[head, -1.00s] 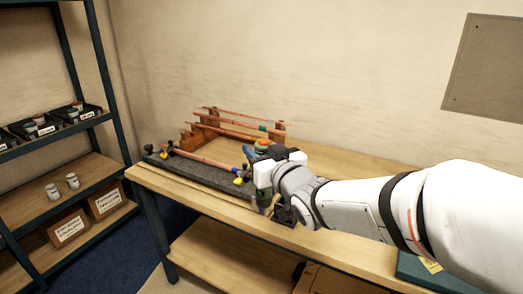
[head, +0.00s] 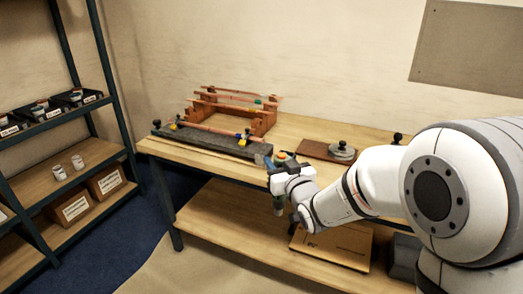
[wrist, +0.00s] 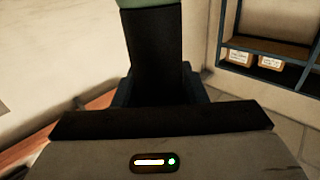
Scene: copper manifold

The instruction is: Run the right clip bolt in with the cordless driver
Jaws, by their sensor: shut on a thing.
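The cordless driver (head: 278,204), green and dark with an orange top, is held in my gripper (head: 284,172), which is shut on it. Its dark body (wrist: 158,55) fills the middle of the wrist view. The gripper is in front of the bench's front edge, right of and apart from the grey fixture block (head: 215,145). The right clip (head: 243,141) is a small yellow piece at the block's right end, with a dark knob close by. Its bolt is too small to make out. A copper pipe (head: 210,129) runs along the block between the two clips.
A wooden rack with copper pipes (head: 235,98) stands behind the block. A brown board (head: 313,149) with a round grey object (head: 343,151) lies to the right on the bench (head: 205,163). A shelf unit (head: 75,165) stands at left. The floor before the bench is open.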

